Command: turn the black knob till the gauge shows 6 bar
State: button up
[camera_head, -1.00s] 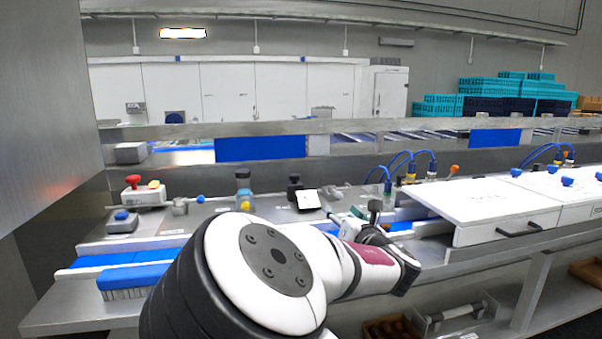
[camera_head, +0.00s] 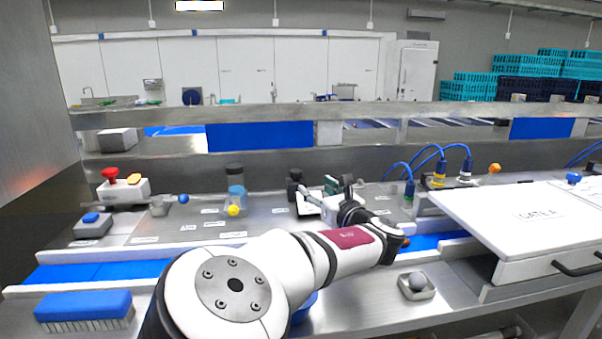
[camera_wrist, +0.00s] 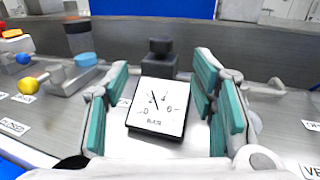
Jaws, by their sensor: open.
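The black knob (camera_wrist: 159,56) stands upright behind the gauge, and also shows in the head view (camera_head: 294,184). The gauge (camera_wrist: 158,106) is a tilted white square face in a dark case, marked BAR, with 0 at left and 6 at right. Its needle points up and slightly left, between those marks, short of the 6. My gripper (camera_wrist: 163,92) is open, its teal-padded fingers to the left and right of the gauge in the wrist view, with the knob beyond. In the head view my gripper (camera_head: 335,190) partly covers the gauge (camera_head: 307,203). No contact with the knob shows.
Left are a red button box (camera_head: 123,190), a blue-capped fitting (camera_head: 235,190) and a yellow ball handle (camera_head: 233,210). Blue hoses (camera_head: 425,152) and a white gate cover (camera_head: 520,220) stand right. A blue brush (camera_head: 84,307) lies at the front left. A steel rail runs behind.

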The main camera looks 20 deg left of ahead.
aim_at(299, 173)
jog(key=x, duration=1.1)
jog(key=shift+w+a+b, duration=0.2)
jog(key=shift+w+b, duration=0.15)
jog(key=shift+b, duration=0.05)
jog(key=c, duration=1.1)
